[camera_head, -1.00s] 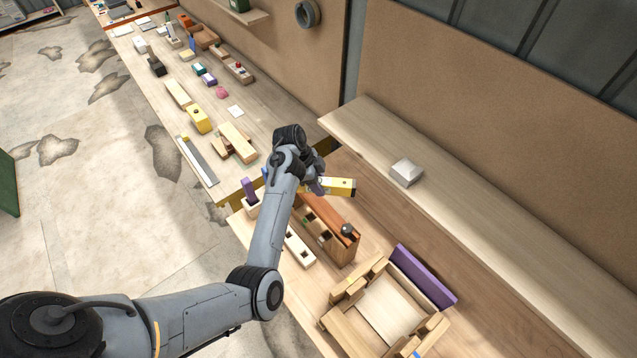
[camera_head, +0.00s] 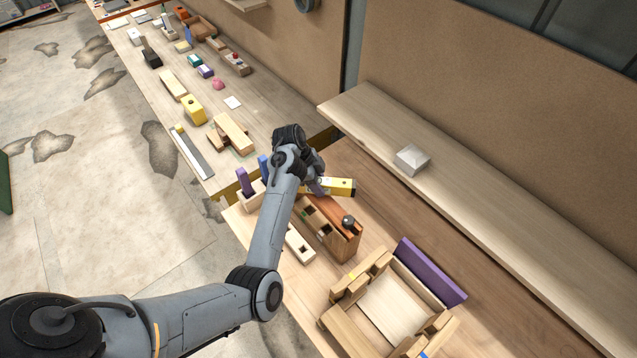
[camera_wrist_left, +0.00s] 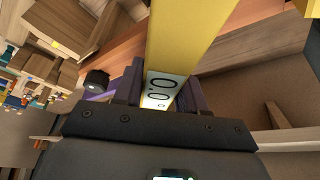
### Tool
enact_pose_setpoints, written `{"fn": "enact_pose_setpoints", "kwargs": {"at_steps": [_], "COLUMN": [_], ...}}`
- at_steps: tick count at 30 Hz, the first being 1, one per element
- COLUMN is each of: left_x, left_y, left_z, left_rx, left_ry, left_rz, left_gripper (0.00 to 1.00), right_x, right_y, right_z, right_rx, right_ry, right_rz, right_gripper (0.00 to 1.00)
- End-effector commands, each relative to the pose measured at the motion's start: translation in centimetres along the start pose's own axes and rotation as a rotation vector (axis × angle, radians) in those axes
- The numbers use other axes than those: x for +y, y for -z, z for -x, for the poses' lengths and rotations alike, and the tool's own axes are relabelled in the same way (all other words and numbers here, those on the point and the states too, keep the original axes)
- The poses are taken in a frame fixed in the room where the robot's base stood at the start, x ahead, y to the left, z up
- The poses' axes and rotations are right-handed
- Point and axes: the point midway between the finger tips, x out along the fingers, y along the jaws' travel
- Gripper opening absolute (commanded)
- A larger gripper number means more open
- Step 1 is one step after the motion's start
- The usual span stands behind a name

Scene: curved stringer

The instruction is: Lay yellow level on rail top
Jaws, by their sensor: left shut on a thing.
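The yellow level (camera_head: 341,187) is held by my left gripper (camera_head: 318,187) and reaches out to the right of it. In the left wrist view the level (camera_wrist_left: 192,38) runs up between the two purple fingers, with a "0.0" readout near them. The rail is probably the wooden piece with the reddish-brown top (camera_head: 333,213), and a dark round knob (camera_head: 348,222) sits at its near end. The level shows just beyond this top in the head view, at an angle to it. I cannot tell whether they touch. My arm hides the rail's far end. My right gripper is out of view.
A wooden frame (camera_head: 340,327) with a purple panel (camera_head: 430,271) stands nearer on the bench. A raised shelf (camera_head: 490,232) with a pale box (camera_head: 412,160) runs along the right. Blocks crowd the far bench; a pale slotted block (camera_head: 299,243) lies left of the rail.

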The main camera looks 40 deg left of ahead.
Motion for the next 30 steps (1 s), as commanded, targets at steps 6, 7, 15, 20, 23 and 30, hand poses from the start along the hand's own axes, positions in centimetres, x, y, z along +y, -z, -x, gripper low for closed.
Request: {"fn": "enact_pose_setpoints", "kwargs": {"at_steps": [6, 7, 15, 20, 23, 30], "left_x": [-0.03, -0.03, -0.02, -0.02, -0.02, -0.01], "left_y": [-0.22, -0.21, -0.19, -0.23, -0.29, -0.46], "left_z": [-0.51, -0.50, -0.48, -0.58, -0.72, -1.16], "left_rx": [0.000, 0.000, 0.000, 0.000, 0.000, 0.000], "left_ry": [0.001, 0.001, 0.001, 0.001, 0.001, 0.000], "left_rz": [-0.001, -0.001, -0.001, -0.001, -0.001, -0.001], "left_gripper": [0.00, 0.00, 0.00, 0.00, 0.00, 0.00], "right_x": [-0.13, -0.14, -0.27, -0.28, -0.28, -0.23], "right_y": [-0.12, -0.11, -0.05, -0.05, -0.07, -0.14], "right_z": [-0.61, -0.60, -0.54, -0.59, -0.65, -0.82], "right_rx": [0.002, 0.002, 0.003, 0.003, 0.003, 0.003], "right_ry": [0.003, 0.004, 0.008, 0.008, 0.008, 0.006], "right_rz": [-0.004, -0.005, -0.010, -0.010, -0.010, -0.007], "right_gripper": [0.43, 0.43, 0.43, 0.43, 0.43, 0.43]}}
